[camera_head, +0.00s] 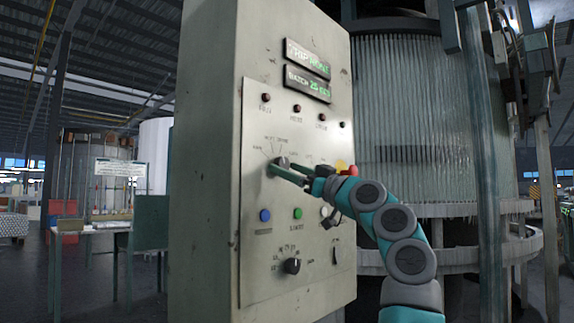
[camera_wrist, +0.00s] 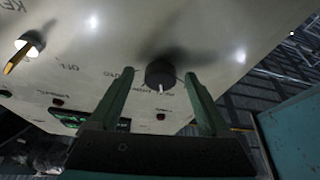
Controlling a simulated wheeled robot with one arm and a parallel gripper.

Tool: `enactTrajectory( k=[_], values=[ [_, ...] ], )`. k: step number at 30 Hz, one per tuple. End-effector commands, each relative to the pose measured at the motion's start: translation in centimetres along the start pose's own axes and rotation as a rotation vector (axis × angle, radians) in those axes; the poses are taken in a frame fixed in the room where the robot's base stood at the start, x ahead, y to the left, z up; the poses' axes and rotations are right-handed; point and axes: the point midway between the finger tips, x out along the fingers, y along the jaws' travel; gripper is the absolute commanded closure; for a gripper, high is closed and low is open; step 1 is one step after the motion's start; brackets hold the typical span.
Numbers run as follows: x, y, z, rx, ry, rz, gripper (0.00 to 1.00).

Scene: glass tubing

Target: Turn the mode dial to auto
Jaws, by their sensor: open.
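A dark round dial (camera_wrist: 160,71) with a white pointer mark sits on the pale panel, between my fingertips in the wrist view. The mark points toward the bottom of that picture. In the head view the same dial (camera_head: 281,162) is on the upper half of the panel, partly hidden by my fingers; its labels are too small to read. My gripper (camera_wrist: 160,78) is open, one green finger on each side of the dial, with a visible gap to each. It also shows reaching in from the right in the head view (camera_head: 289,172).
A second black dial (camera_head: 292,266) is lower on the grey panel box (camera_head: 209,200). Blue (camera_head: 265,215) and green (camera_head: 298,213) buttons lie between the dials. A brass key (camera_wrist: 18,57) sticks out left in the wrist view. A red knob (camera_head: 349,170) is beside my wrist.

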Motion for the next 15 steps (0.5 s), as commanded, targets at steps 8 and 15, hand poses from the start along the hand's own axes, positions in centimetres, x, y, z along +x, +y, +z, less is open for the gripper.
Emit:
enactTrajectory(
  k=[8, 15],
  values=[
    [0.84, -0.10, -0.03, -0.001, 0.000, -0.001, 0.19],
    [0.82, -0.09, 0.01, -0.001, -0.001, -0.001, 0.28]
  ],
)
